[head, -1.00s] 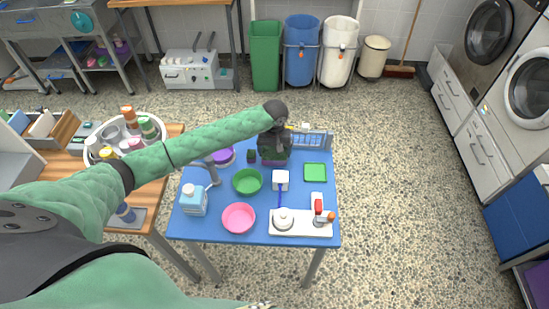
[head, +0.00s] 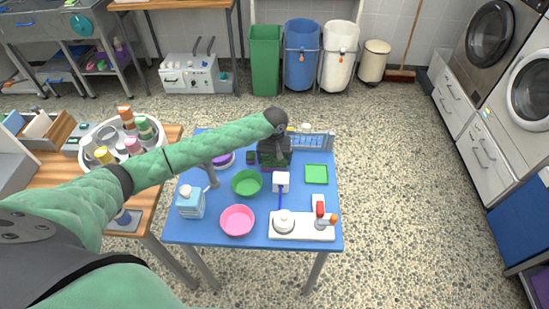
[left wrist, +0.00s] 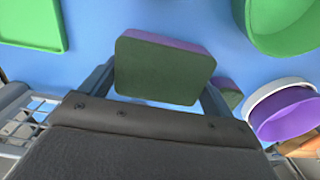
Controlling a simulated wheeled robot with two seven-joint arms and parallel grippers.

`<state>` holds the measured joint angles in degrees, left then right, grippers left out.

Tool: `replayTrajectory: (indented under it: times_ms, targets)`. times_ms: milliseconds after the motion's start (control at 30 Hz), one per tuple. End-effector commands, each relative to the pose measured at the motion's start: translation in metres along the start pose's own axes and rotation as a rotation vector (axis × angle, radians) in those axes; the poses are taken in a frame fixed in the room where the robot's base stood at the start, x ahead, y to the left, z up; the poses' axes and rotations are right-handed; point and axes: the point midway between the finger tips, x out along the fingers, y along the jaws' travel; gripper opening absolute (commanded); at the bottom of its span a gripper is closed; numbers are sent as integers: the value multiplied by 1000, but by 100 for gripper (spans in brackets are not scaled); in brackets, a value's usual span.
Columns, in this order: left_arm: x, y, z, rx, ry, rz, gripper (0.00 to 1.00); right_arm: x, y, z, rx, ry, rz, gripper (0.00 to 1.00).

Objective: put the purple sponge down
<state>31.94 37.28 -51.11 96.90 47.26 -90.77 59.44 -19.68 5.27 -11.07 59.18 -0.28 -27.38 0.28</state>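The purple sponge (left wrist: 165,68) has a dark green scouring face and a purple side, and shows large in the left wrist view. My left gripper (head: 274,160) is over the back of the blue table, with its fingers on both sides of the sponge and apparently closed on it. In the head view the sponge is mostly hidden under the gripper. I cannot tell whether its underside touches the table. My right gripper is not in view.
Near the sponge are a small dark green-and-purple block (left wrist: 229,92), a green bowl (head: 247,183), a green square (head: 316,174) and a purple round container (left wrist: 285,113). A rack (head: 309,142) stands at the table's back right. A pink bowl (head: 237,220) is in front.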

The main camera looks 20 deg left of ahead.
Motion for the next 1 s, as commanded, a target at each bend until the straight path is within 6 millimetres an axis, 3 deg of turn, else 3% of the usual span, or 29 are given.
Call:
replayTrajectory:
  times_ms: [300,467,1000]
  targets:
    - [-1,0,0,0,1,0,100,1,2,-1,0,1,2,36]
    - [-11,0,-1,-1,1,1,100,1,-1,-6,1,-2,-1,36]
    - [-98,0,-1,1,2,1,100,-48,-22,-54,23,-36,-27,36]
